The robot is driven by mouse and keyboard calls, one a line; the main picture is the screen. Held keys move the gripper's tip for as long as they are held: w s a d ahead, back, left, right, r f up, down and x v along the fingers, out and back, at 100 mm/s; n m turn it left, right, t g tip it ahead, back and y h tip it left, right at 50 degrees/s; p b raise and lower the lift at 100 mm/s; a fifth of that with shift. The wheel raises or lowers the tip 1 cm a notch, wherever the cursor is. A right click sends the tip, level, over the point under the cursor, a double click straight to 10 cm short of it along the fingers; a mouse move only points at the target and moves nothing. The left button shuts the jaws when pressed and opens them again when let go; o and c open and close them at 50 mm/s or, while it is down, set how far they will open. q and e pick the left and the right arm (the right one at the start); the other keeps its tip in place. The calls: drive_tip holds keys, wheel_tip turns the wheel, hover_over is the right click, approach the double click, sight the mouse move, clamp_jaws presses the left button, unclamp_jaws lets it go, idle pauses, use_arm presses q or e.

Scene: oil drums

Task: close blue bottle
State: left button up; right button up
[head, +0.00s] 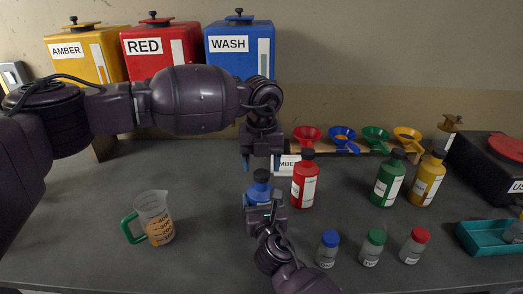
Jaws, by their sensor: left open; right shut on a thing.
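The blue bottle (259,187) stands on the dark table near the middle, with a dark top that I cannot make out well enough to tell cap from neck. My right gripper (264,203) is shut on the bottle's body from the front and hides its lower part. My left gripper (262,164) is open, pointing down above the bottle's top, with its fingers spread to either side. I see nothing between the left fingers.
A red bottle (304,184) stands close to the right; green (388,180) and yellow (427,181) bottles stand farther right. Small capped jars (328,254) stand at front right. A measuring jug (156,220) is at left. A funnel rack (370,149) and tanks (238,48) stand behind.

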sight(262, 173)
use_arm(q)
drive_tip(key=shift+f, duration=1.9)
